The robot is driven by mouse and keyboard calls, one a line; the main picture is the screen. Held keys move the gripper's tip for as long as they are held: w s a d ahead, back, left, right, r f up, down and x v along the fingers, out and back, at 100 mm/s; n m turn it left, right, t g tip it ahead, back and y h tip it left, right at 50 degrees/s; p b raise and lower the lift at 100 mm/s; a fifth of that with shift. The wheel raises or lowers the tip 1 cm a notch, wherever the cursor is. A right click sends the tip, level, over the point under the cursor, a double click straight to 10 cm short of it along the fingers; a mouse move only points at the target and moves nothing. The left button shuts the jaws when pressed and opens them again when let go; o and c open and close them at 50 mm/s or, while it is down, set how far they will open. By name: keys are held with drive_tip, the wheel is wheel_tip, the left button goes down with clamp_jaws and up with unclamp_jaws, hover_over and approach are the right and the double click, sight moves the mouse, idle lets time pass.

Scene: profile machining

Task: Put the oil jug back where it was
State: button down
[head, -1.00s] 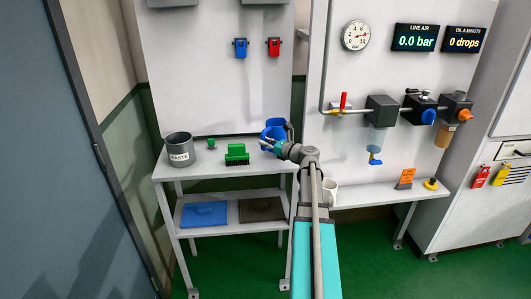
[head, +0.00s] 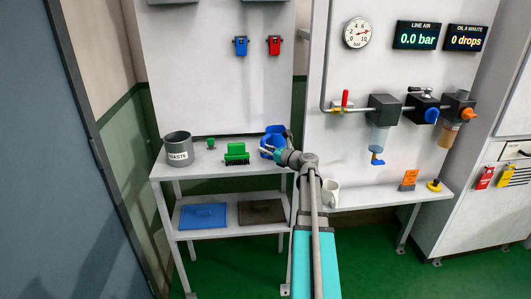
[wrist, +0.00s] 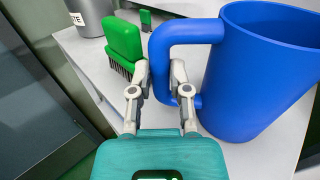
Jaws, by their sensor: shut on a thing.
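The blue oil jug (head: 273,138) is at the right end of the white side table, partly hidden by my arm in the head view. In the wrist view the jug (wrist: 262,75) is large and looks upright, with its open top in sight and its handle toward the left. My gripper (wrist: 162,75) has its fingers on either side of the lower handle and is shut on it. In the head view my gripper (head: 270,150) reaches the jug from the front. I cannot tell whether the jug's base touches the table.
A green brush (head: 237,153), a small green item (head: 211,143) and a grey waste bin (head: 178,149) stand left of the jug. A white mug (head: 331,192) is on the right shelf (head: 380,194).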

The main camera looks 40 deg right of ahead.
drive_tip(key=shift+f, duration=0.1)
drive_tip(key=c, duration=1)
unclamp_jaws()
drive_tip(key=shift+c, duration=0.2)
drive_tip(key=o, duration=0.5)
drive_tip(key=shift+c, duration=0.2)
drive_tip(key=v, duration=1.2)
